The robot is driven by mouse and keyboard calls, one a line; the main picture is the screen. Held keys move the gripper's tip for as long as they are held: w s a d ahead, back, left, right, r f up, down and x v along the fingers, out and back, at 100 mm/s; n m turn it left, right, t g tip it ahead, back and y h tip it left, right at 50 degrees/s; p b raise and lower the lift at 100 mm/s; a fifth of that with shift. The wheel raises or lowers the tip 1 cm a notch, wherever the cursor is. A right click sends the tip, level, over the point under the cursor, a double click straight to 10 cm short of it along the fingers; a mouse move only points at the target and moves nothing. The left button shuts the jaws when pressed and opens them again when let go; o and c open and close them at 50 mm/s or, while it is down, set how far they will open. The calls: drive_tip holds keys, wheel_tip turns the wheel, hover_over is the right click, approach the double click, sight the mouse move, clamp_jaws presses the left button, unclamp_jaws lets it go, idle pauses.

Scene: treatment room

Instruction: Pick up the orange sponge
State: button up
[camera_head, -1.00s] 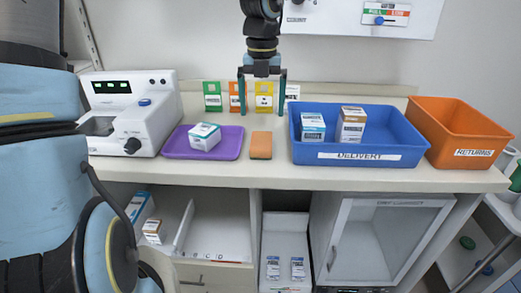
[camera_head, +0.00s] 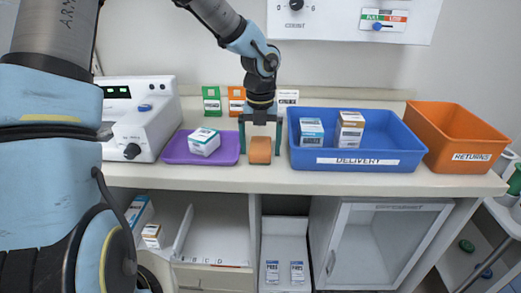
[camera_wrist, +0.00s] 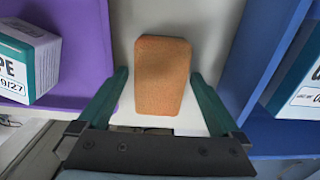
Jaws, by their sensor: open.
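The orange sponge (camera_head: 260,150) lies on the counter between the purple tray and the blue bin. My gripper (camera_head: 260,158) is open and has come down over it, with one finger on its left and one on its right. In the wrist view the sponge (camera_wrist: 162,75) lies ahead of and between the two spread green fingers of my gripper (camera_wrist: 165,95). Visible gaps separate the fingers from the sponge in that view. I cannot tell how far down the fingertips reach.
The purple tray (camera_head: 172,156) with a small box (camera_head: 204,141) is close on the left. The blue delivery bin (camera_head: 400,156), holding two boxes, is close on the right. An orange returns bin (camera_head: 470,136) stands farther right. A white machine (camera_head: 150,125) is at the left.

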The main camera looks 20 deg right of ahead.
sight(260, 145)
drive_tip(key=c, duration=1.4)
wheel_tip(260, 145, up, 10)
